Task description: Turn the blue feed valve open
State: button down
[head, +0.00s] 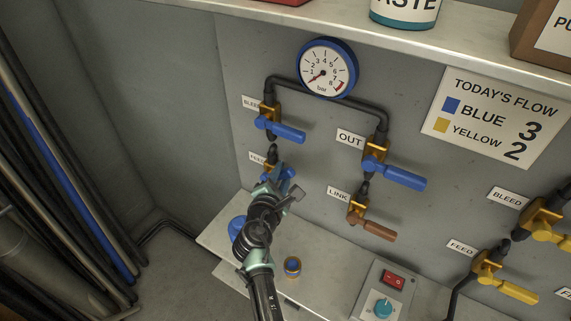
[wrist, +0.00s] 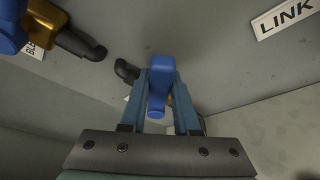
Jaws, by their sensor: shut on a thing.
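The blue feed valve (head: 270,167) is on the grey wall panel at the left, under the blue bleed valve, in the head view. Its label is partly covered and my arm hides most of its handle. My gripper (head: 279,174) is at this valve. In the wrist view the blue handle (wrist: 160,80) sits between the two fingers of my gripper (wrist: 162,98), which are shut on it. The handle's exact angle is hard to tell in the head view.
Beside it are the blue bleed valve (head: 284,130), blue out valve (head: 396,173) and brown link valve (head: 373,223). A gauge (head: 326,68) above has its needle low at the left. Yellow valves (head: 491,269) are at the right. A switch box (head: 385,291) stands on the bench below.

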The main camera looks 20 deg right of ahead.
jog(key=shift+w+a+r+n+g+p, duration=0.3)
jog(key=shift+r+n+p, duration=0.15)
jog(key=shift+n+p, duration=0.15)
jog(key=shift+w+a+r+n+g+p, duration=0.15)
jog(key=shift+w+r+n+g+p, duration=0.1)
jog(key=shift+r+n+p, duration=0.3)
jog(key=shift+w+a+n+g+h+p, duration=0.3)
jog(key=shift+w+n+g+h+p, duration=0.1)
jog(key=shift+n, duration=0.15)
jog(key=shift+w+a+r+n+g+h+b, duration=0.1)
jog(key=shift+w+a+n+g+h+b, duration=0.35)
jog(key=shift+n, duration=0.4)
jog(key=shift+w+a+r+n+g+h+b, duration=0.1)
jog(key=shift+w+a+n+g+h+b, duration=0.15)
jog(key=shift+w+a+n+g+b, duration=0.45)
jog(key=shift+d+n, duration=0.25)
jog(key=c, duration=0.6)
grip_release()
jog(key=shift+c, duration=0.2)
